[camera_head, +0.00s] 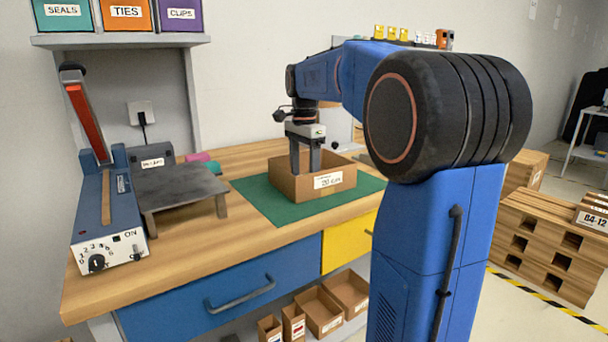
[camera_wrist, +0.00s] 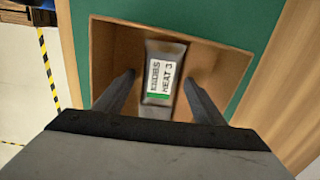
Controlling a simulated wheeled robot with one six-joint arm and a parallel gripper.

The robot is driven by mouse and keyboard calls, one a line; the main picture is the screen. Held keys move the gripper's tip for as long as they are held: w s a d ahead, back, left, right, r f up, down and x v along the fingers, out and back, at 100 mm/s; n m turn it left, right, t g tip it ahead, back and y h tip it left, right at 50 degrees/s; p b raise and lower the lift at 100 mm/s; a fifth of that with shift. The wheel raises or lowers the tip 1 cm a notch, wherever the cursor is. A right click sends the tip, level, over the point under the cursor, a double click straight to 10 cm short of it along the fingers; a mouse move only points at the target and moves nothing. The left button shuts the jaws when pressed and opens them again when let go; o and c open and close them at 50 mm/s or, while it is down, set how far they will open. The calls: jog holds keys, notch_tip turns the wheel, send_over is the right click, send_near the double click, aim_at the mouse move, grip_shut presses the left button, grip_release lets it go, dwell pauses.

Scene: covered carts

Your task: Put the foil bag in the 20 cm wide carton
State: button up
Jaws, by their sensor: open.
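The carton (camera_head: 290,187), labelled 20 cm, stands open on a green mat (camera_head: 262,201) on the wooden bench. The foil bag (camera_wrist: 158,105) is a grey pouch with a white and green label; in the wrist view it lies inside the carton (camera_wrist: 103,45), near the middle. In the head view the carton's wall hides the bag. My gripper (camera_head: 306,172) points down into the carton. In the wrist view the fingers of my gripper (camera_wrist: 158,82) are spread, one on each side of the bag, with gaps between them and it.
A heat sealer (camera_head: 108,215) with a raised red arm and a dark metal stand (camera_head: 183,186) are on the bench's left. Several smaller cartons (camera_head: 318,310) sit on a shelf below. Wooden pallets (camera_head: 550,240) stand on the floor at right.

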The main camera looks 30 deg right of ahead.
notch_tip(320, 180, up, 12)
dwell(0.5)
dwell(0.5)
